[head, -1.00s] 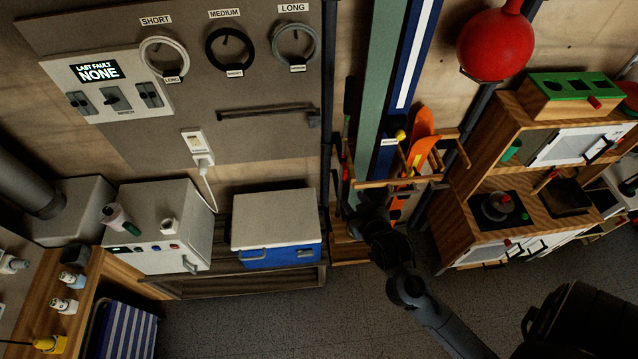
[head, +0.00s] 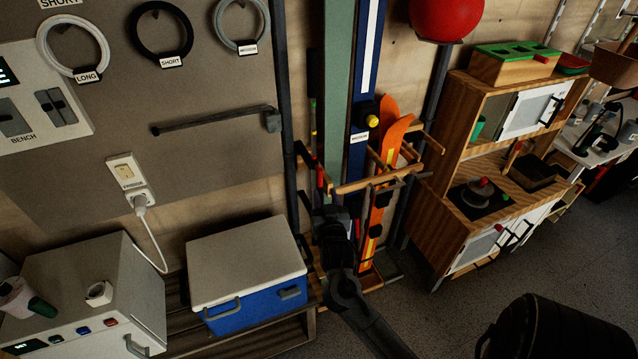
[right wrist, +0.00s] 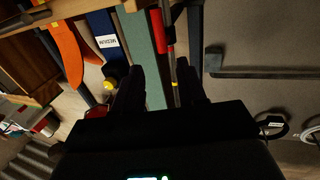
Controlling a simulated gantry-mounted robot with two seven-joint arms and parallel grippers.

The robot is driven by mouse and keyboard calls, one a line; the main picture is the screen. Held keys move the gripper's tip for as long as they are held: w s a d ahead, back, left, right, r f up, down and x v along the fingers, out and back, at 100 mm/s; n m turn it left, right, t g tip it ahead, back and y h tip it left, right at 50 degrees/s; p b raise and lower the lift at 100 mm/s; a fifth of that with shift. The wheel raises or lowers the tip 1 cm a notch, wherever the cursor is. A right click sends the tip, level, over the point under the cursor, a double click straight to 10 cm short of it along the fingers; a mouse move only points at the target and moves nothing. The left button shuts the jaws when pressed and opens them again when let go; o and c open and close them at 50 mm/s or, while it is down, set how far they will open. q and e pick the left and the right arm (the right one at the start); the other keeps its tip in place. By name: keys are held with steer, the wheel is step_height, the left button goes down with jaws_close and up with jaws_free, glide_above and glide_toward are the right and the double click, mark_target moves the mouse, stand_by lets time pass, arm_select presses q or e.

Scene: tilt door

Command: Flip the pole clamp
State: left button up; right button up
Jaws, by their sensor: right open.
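In the right wrist view, a thin pole with red parts (right wrist: 169,62) stands between the fingers of my right gripper (right wrist: 162,72), beside a wide green board (right wrist: 143,30). The gripper is open. Its fingers straddle the line of the pole, but I cannot tell if either touches it. Which small part is the pole clamp is too dark and small to tell. In the head view, my right gripper (head: 330,214) is at the lower left of the wooden rack (head: 376,180), in front of the green board (head: 336,100). My left gripper is not in view.
A blue board (head: 366,75) with a yellow knob (head: 373,121) and an orange ski (head: 385,180) stand in the rack. A wall bar (head: 210,120) and a cooler (head: 248,270) are at left. A wooden play kitchen (head: 500,160) is at right.

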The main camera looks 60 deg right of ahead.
mark_target(320, 175)
steer(key=b+x, duration=0.1)
steer(key=x, duration=0.9)
steer(key=shift+w+d, duration=0.1)
steer(key=shift+w, duration=0.2)
